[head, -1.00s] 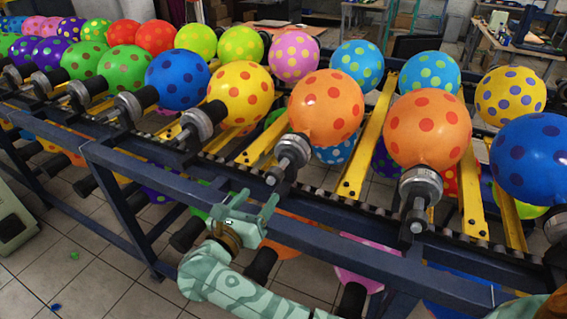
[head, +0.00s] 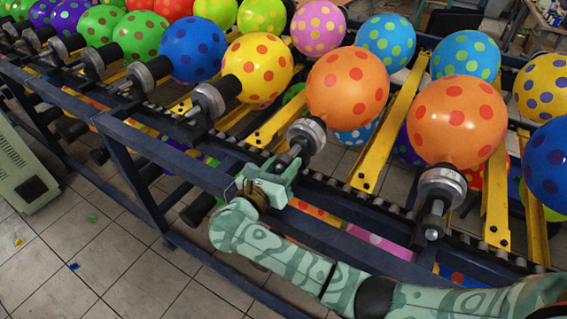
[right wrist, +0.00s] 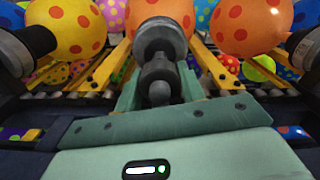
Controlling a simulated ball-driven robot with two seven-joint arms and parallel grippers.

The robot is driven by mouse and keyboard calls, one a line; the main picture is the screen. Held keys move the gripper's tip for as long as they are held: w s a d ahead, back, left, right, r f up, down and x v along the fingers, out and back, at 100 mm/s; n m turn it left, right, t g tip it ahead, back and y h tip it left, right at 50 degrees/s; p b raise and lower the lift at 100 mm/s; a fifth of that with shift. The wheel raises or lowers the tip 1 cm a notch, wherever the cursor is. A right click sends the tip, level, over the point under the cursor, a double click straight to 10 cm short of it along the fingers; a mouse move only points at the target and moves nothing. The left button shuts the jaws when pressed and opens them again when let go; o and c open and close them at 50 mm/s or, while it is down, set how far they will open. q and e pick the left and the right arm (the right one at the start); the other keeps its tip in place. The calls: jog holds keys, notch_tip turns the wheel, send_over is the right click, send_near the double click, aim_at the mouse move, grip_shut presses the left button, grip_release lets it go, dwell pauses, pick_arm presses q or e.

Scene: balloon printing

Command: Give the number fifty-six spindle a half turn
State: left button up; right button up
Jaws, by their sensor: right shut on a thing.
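The spindle (head: 306,137) that my right gripper holds has a grey metal collar and a dark shaft. It carries an orange balloon (head: 347,88) with red dots. My right gripper (head: 276,170), pale green, is shut on the shaft end, one finger on each side. No number is legible on any spindle, so I cannot tell which is fifty-six. My left gripper is not in view.
A spindle (head: 440,190) with another orange balloon (head: 456,120) stands to the right, and one (head: 207,100) with a yellow balloon (head: 257,68) to the left. A dark blue rail (head: 180,160) runs below the row. Tiled floor (head: 110,235) is open at the lower left.

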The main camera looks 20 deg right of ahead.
jog(key=shift+f+m+b, duration=0.25)
jog(key=shift+m+b, duration=0.25)
jog(key=shift+b, duration=0.35)
jog(key=m+b, duration=0.2)
jog(key=b, duration=0.2)
jog(key=shift+f+m, duration=0.15)
jog(key=shift+m, duration=0.25)
jog(key=shift+m+b, duration=1)
jog(key=shift+b, duration=0.05)
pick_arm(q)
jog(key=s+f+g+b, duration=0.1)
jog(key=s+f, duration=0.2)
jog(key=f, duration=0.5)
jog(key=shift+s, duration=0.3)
pick_arm(e)
jog(key=shift+r+m, duration=0.35)
jog(key=shift+m, duration=0.25)
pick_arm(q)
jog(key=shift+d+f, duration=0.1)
pick_arm(e)
jog(key=o, duration=1)
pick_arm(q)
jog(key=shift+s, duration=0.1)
pick_arm(e)
jog(key=shift+a, duration=0.1)
